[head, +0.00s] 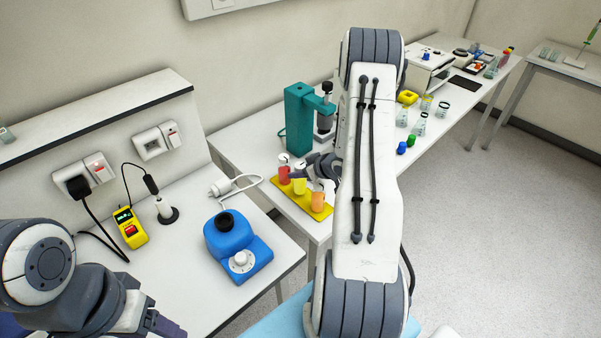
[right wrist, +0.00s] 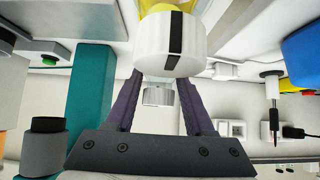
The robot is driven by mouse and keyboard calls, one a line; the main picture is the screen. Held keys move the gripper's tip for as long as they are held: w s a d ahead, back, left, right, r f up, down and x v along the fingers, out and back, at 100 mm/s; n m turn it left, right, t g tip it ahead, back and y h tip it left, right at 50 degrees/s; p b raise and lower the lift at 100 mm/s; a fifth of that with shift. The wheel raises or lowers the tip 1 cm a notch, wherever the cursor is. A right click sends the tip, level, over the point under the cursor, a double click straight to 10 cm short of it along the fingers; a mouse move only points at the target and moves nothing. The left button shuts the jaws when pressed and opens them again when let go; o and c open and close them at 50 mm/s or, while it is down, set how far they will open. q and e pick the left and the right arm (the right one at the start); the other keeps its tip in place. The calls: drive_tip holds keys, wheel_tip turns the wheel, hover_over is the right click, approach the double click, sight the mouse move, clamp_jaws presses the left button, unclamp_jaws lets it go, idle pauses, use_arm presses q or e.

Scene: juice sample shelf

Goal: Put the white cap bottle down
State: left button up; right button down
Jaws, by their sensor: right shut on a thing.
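My right gripper (head: 305,172) reaches in from the right to the row of juice bottles. In the right wrist view its dark fingers (right wrist: 160,90) close on the white cap (right wrist: 168,46) of a bottle with a yellow body. That is the yellow bottle (head: 300,186) in the middle of the row. It is over the yellow tray (head: 318,213); I cannot tell whether its base touches. A red bottle (head: 284,175) stands to its left and an orange one (head: 318,201) to its right. My left gripper (head: 163,325) is partly in view at the bottom left; its opening is not clear.
A teal stand (head: 299,118) rises close behind the tray. A blue device (head: 238,246) and a yellow meter (head: 130,229) are on the nearer bench. Glassware and green and blue caps (head: 405,146) lie further right, past my arm.

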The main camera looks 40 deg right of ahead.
drive_tip(key=shift+f, duration=0.65)
drive_tip(key=shift+f, duration=0.2)
drive_tip(key=shift+c, duration=1.4)
unclamp_jaws()
drive_tip(key=shift+r, duration=0.1)
